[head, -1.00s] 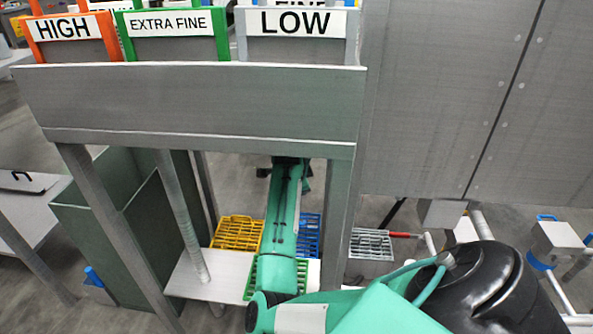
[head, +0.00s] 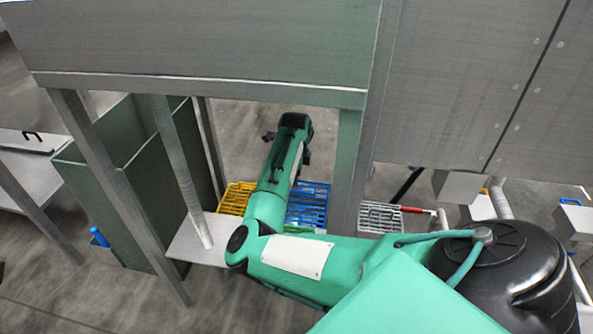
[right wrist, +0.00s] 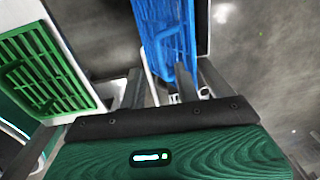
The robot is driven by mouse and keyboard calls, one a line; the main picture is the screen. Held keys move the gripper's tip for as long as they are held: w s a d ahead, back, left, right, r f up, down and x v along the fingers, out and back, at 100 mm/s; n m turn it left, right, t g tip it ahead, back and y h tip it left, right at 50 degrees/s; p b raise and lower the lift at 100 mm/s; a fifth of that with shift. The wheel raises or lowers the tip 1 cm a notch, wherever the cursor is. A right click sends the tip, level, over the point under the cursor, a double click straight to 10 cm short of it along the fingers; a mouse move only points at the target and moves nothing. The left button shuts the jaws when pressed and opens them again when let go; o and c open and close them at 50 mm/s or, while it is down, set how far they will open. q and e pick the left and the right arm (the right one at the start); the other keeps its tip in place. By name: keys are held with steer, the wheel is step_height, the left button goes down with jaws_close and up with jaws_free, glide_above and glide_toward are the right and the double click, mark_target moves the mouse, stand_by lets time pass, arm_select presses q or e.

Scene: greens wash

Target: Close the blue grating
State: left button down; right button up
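The blue grating (head: 307,203) shows in the head view below the grey frame, just right of my right forearm. In the right wrist view the blue grating (right wrist: 167,42) stretches from the top edge down toward the space between my right fingers. My right gripper (head: 288,138) is at the far end of the green arm, beyond the grating in the head view. In the wrist view its two dark fingers (right wrist: 170,85) stand apart, with nothing clearly held. I cannot tell whether a finger touches the grating. My left gripper is out of view.
A green grating (right wrist: 45,65) lies left of the blue one. A yellow grating (head: 236,198) and a grey grating with a red handle (head: 381,218) flank it. Grey posts (head: 346,165) and a green bin (head: 130,150) stand close to my arm.

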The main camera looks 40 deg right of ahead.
mark_target(296, 191)
step_height(296, 191, down, 6)
steer(key=shift+w+d+r+b, duration=0.1)
steer(key=shift+d+b, duration=0.05)
steer(key=shift+b, duration=1.05)
jaws_close()
